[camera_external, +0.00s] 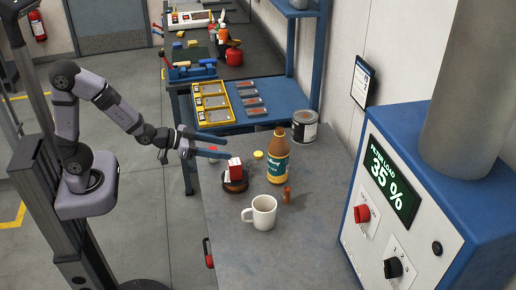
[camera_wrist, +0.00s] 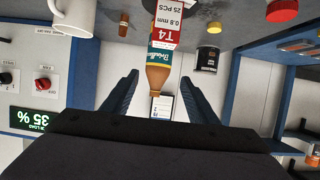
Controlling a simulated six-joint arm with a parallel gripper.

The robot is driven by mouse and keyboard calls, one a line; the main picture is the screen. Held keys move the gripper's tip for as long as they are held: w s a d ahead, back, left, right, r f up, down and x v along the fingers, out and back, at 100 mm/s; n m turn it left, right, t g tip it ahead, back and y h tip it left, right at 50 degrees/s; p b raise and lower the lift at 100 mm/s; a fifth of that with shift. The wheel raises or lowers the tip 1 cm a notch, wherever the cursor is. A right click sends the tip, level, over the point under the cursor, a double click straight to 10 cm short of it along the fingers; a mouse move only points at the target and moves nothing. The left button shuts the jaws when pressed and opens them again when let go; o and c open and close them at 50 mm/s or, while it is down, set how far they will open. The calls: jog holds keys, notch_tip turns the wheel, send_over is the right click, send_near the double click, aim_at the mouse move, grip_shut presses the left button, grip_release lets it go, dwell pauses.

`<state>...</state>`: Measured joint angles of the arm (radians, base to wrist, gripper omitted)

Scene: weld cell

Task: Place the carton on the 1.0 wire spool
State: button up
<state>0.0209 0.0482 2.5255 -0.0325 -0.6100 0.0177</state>
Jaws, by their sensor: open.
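The carton (camera_external: 235,168) is a small red and white box. It sits on top of a dark, low round spool (camera_external: 234,186) on the grey bench; no 1.0 marking is readable. In the wrist view the carton (camera_wrist: 167,24) shows its printed face with "T4" and "0.8 mm 25 PCS", in front of the bottle. My gripper (camera_external: 222,147) is open and empty, just above and to the left of the carton, apart from it.
A brown bottle with teal label (camera_external: 278,158), a white mug (camera_external: 260,213), a small orange-brown piece (camera_external: 287,194), a yellow cap (camera_external: 258,155) and a paint can (camera_external: 305,126) stand around the spool. The control box (camera_external: 420,190) bounds the right.

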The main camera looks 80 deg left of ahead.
jog(key=shift+r, duration=1)
jog(key=s+f+g, duration=0.8)
jog(key=s+f, duration=0.3)
jog(key=s, duration=0.1)
jog(key=s+f+g, duration=0.3)
jog(key=s+g, duration=0.2)
jog(key=s, duration=0.8)
jog(key=shift+s+a+g, duration=0.2)
jog(key=shift+a+g, duration=0.05)
jog(key=shift+g, duration=0.05)
